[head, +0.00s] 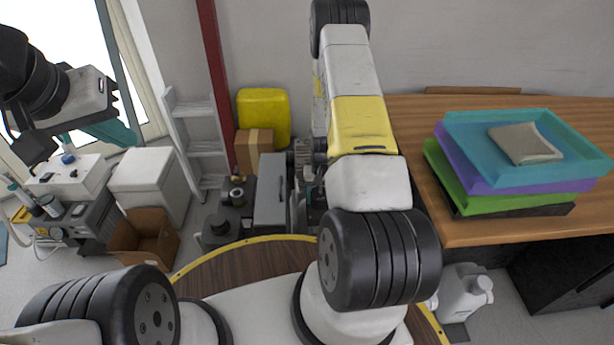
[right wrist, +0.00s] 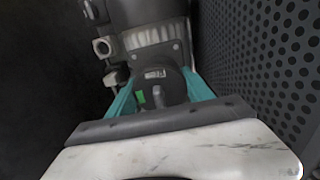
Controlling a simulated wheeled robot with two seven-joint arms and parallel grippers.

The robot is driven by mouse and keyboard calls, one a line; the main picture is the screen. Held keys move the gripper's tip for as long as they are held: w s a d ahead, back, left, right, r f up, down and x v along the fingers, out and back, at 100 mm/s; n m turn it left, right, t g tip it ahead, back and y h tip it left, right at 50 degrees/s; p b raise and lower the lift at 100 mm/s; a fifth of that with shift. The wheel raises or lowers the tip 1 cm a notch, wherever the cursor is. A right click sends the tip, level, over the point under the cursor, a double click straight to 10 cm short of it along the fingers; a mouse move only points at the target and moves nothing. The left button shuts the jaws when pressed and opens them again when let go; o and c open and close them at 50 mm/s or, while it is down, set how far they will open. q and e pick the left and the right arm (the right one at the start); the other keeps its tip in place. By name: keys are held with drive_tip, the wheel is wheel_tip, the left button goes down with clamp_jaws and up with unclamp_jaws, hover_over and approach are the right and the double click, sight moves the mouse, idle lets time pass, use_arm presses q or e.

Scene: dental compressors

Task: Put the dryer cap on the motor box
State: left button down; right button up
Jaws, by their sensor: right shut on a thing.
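My right gripper (right wrist: 160,92) shows in the right wrist view, its two teal fingers shut on a dark grey rounded part with a small green mark, which looks like the dryer cap (right wrist: 158,78). A grey box (head: 270,192) there may be the motor box; I cannot tell for sure. My left gripper (head: 92,134) is raised at the upper left, with teal fingers that look apart and empty, away from the machinery.
A dark perforated panel (right wrist: 270,60) stands close along the right of the right wrist view. A wooden table (head: 480,225) with stacked trays (head: 460,150) is at the right. A cardboard box (head: 145,238), a white cabinet (head: 150,180) and a shelf ladder (head: 197,140) stand left.

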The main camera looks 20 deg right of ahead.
drive_tip(key=shift+w+d, duration=0.25)
drive_tip(key=shift+w, duration=0.4)
drive_tip(key=shift+s+f, duration=0.1)
drive_tip(key=shift+f, duration=1.7)
drive_tip(key=shift+f, duration=0.15)
drive_tip(key=o, duration=1.5)
drive_tip(key=shift+c, duration=0.2)
